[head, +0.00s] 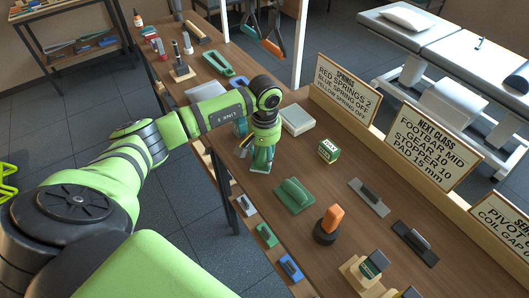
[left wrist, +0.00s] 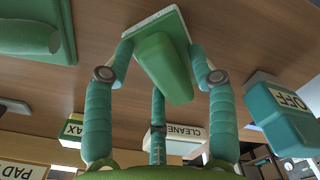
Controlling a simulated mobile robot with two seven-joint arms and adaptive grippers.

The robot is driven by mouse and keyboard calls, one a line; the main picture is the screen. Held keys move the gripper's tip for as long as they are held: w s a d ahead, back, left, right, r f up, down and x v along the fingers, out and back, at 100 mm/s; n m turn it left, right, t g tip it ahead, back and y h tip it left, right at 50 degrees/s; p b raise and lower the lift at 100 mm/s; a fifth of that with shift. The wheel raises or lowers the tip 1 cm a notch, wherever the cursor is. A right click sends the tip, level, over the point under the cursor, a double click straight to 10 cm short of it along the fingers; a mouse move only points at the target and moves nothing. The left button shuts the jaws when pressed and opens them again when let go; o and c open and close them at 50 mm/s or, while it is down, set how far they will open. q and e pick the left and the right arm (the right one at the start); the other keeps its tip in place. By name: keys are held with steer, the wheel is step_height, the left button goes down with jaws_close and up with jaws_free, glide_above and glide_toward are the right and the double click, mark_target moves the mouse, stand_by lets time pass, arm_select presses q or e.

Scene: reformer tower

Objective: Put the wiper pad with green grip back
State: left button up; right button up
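My left gripper (head: 262,158) is low over the wooden bench, fingers pointing down. The fingertips appear to touch both sides of the grip near the plate. The plate's pale edge also shows under the fingers in the head view; whether it touches the bench is hard to tell. My right gripper is not in view.
A green float (head: 294,195), a small green box (head: 328,151), an orange-handled round tool (head: 329,225) and a pale case (head: 297,120) stand nearby. Small pads, one green (head: 266,235) and one blue (head: 291,268), sit on a lower ledge. Signs (head: 346,87) line the right edge.

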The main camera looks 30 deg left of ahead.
mark_target(265, 153)
arm_select(q)
steer(key=shift+r, duration=0.35)
step_height(265, 153, up, 12)
steer(key=b, duration=0.3)
steer(key=shift+f, duration=0.15)
